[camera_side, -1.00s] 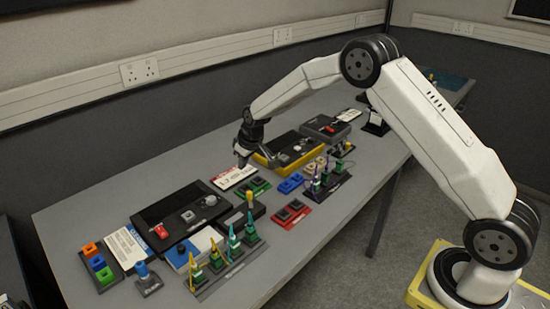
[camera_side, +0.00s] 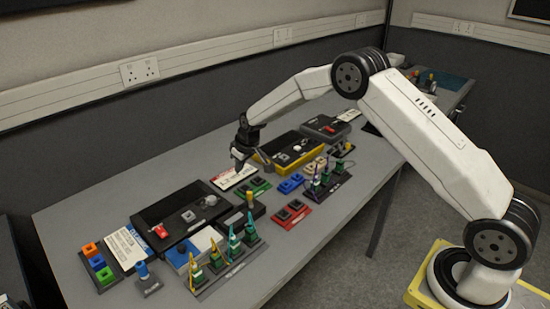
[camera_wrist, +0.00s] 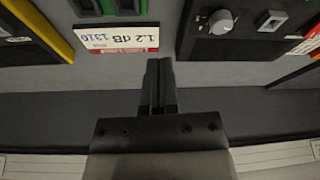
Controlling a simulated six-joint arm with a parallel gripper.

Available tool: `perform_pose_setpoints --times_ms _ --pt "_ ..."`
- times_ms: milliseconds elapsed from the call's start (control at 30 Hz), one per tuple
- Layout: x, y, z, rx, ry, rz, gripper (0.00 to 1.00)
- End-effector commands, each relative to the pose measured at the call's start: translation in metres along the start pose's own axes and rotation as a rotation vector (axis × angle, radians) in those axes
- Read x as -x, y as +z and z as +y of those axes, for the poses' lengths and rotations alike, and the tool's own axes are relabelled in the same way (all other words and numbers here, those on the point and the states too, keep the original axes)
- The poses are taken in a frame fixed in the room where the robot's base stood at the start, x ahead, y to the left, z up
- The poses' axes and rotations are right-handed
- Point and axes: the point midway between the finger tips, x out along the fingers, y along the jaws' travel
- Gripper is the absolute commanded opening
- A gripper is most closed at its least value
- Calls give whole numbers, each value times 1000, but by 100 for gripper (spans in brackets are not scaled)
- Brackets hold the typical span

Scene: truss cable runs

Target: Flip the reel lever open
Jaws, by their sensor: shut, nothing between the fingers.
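My gripper (camera_side: 238,166) is shut and empty, pointing down above the back of the bench near the white and red label card (camera_side: 230,179). In the wrist view its closed fingers (camera_wrist: 158,84) lie close to that card (camera_wrist: 115,38). A red lever-like piece (camera_side: 160,231) sits on the front left of a black box (camera_side: 165,209). Another small red piece (camera_side: 331,128) is on a dark box (camera_side: 325,121) farther along. I cannot tell which of them is the reel lever. My gripper touches neither.
A yellow-edged black box (camera_side: 270,164) stands right of my gripper. Connector stands with cables (camera_side: 325,185) and (camera_side: 220,255) line the front, with a red block (camera_side: 291,214) between. Bare bench lies behind and left of the label card.

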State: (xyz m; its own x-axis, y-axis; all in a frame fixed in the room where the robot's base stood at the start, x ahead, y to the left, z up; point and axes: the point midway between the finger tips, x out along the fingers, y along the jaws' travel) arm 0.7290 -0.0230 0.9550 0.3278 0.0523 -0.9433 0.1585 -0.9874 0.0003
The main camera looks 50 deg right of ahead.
Motion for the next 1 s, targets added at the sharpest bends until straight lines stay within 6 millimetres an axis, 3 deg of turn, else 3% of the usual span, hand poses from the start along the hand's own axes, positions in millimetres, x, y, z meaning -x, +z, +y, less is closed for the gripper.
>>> perform_pose_setpoints --times_ms 600,900,1000 --pt "-66 1 0 0 -1 -2 0" --pt "-88 1 0 0 0 -2 0" --pt "-84 5 0 0 0 -1 0"
